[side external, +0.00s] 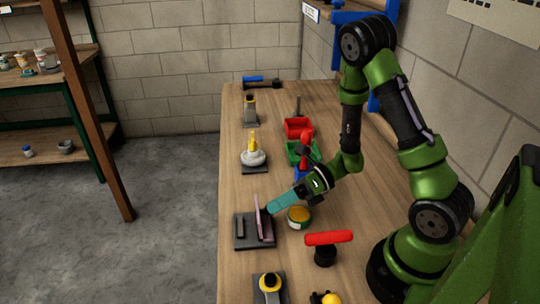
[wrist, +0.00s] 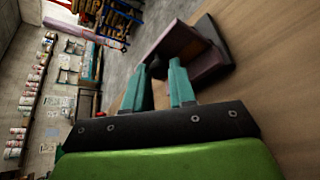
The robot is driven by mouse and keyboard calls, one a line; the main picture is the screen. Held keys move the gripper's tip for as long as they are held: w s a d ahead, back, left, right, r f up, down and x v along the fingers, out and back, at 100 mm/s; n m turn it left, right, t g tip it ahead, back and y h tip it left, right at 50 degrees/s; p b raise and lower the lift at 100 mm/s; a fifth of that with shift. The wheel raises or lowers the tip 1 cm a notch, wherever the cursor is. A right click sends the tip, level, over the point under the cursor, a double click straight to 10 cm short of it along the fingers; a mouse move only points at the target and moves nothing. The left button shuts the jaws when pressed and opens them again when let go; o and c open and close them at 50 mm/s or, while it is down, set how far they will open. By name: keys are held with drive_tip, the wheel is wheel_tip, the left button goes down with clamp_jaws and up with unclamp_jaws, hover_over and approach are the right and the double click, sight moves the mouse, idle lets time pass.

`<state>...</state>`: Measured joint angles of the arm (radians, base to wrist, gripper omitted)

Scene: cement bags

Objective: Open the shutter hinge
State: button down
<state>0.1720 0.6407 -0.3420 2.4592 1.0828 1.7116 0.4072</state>
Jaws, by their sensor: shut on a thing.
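The shutter hinge stands on a dark base plate (side external: 242,240) near the left edge of the bench. Its pinkish-purple leaf (side external: 258,218) stands upright on the base, with a small dark upright block (side external: 240,228) to its left. My gripper (side external: 271,209) has teal fingers that reach from the right to the leaf's upper part. In the wrist view the fingertips (wrist: 158,70) sit at the near end of the dark purple leaf (wrist: 178,45), shut on it. The exact contact is partly hidden by the fingers. The base's dark edge (wrist: 215,40) shows at the right.
An open-topped can (side external: 299,217) stands just right of the hinge, close under my gripper. A red-handled T-shaped thing (side external: 328,240) stands in front. Red (side external: 298,127) and green (side external: 300,152) bins and a yellow-topped fixture (side external: 253,152) are farther back. Floor lies left of the bench.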

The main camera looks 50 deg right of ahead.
drive_tip(key=shift+s+d+f+t+y, duration=0.1)
drive_tip(key=shift+d+f+t+y, duration=0.1)
drive_tip(key=shift+t+y, duration=0.1)
drive_tip(key=shift+a, duration=0.1)
drive_tip(key=c, duration=0.9)
unclamp_jaws()
drive_tip(key=shift+c, duration=0.2)
